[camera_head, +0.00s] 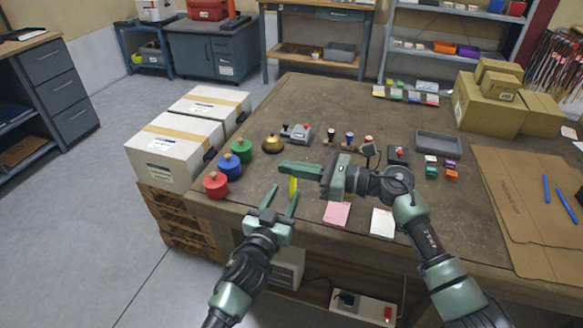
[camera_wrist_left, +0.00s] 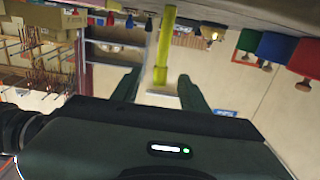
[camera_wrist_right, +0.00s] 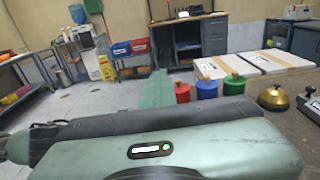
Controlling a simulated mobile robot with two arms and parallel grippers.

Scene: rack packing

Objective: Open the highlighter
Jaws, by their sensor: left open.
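The yellow highlighter (camera_head: 293,188) is upright over the near left part of the table. The contact itself is hidden. My left gripper (camera_head: 281,192) is open, just to the left of and below the highlighter. In the left wrist view, which is upside down, the highlighter (camera_wrist_left: 162,50) stands between the open left fingers (camera_wrist_left: 158,88), touching neither that I can see. In the right wrist view the fingers (camera_wrist_right: 155,90) are together and the highlighter is out of sight.
Red (camera_head: 215,186), blue (camera_head: 229,167) and green (camera_head: 241,151) knobbed weights and a brass bell (camera_head: 272,144) stand left of the grippers. A pink pad (camera_head: 337,214) and a white pad (camera_head: 382,223) lie near the front edge. Cardboard (camera_head: 530,200) covers the right side.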

